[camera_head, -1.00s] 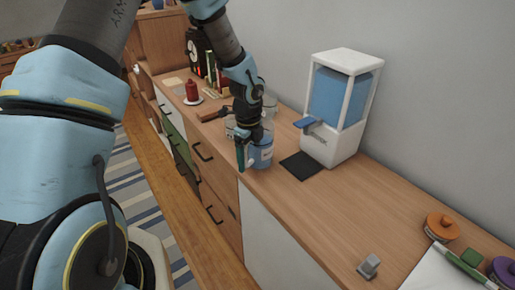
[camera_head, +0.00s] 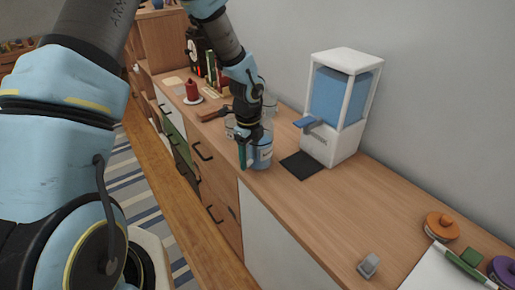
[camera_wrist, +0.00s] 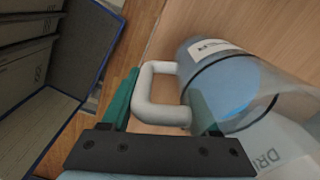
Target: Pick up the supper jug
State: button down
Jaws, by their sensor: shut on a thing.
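The jug (camera_head: 264,154) is clear with a blue lower part and a pale label. It stands at the front edge of the wooden counter, partly hidden behind my gripper (camera_head: 243,154). In the wrist view the jug (camera_wrist: 232,84) shows its round open rim and a thick white handle (camera_wrist: 147,88). The teal fingers of my gripper (camera_wrist: 163,110) are on either side of the handle and shut on it. I cannot tell whether the jug's base is clear of the counter.
A white dispenser with a blue tank (camera_head: 338,105) stands close on the right, with a dark mat (camera_head: 303,165) before it. A small grey object (camera_head: 368,265) and lidded jars (camera_head: 441,226) are at the near right. The counter's middle is clear.

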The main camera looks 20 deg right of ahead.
jog(key=shift+r, duration=0.15)
jog(key=shift+r, duration=0.35)
notch_tip(320, 180, up, 9)
jog(key=shift+r+b, duration=0.1)
jog(key=shift+b, duration=0.85)
